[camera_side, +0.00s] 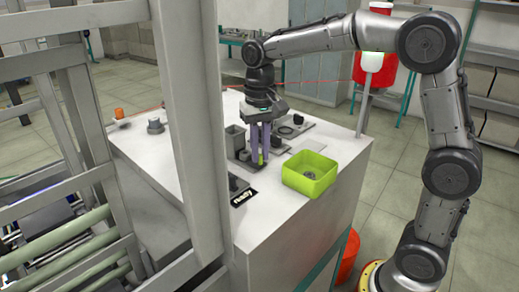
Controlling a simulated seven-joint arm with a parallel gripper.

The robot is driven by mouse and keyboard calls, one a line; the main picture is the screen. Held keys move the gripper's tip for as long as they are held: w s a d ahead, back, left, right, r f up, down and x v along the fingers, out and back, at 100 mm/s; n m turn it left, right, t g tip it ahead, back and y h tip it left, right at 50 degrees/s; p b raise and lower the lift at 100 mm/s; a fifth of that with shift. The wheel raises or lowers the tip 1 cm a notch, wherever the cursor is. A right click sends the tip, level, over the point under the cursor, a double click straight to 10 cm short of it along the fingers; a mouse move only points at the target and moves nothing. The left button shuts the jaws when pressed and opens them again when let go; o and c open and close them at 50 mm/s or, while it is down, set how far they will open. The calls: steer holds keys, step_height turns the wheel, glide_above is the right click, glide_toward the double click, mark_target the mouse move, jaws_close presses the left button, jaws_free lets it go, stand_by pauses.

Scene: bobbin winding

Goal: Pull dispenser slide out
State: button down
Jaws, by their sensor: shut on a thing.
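My gripper (262,140) points down over the white work table, left of the green bin. Its purple-grey fingers are shut on a small yellow-green part (261,159) low between the fingertips, which I take to be the dispenser slide's grip. A grey upright box-like dispenser (235,139) stands just left of the fingers. The fingers hide part of the fixture, so I cannot tell how far out the slide is.
A green bin (310,173) with small parts inside stands right of the gripper. A grey plate with a dark ring (290,129) lies behind. A grey post (190,120) blocks part of the view. The table's right corner is clear.

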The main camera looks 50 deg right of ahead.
steer(key=shift+s, duration=0.1)
steer(key=shift+s+a, duration=0.1)
steer(key=shift+s, duration=0.65)
stand_by(0.4)
steer(key=c, duration=0.9)
jaws_free()
steer(key=shift+w+r, duration=0.1)
steer(key=shift+r, duration=3.4)
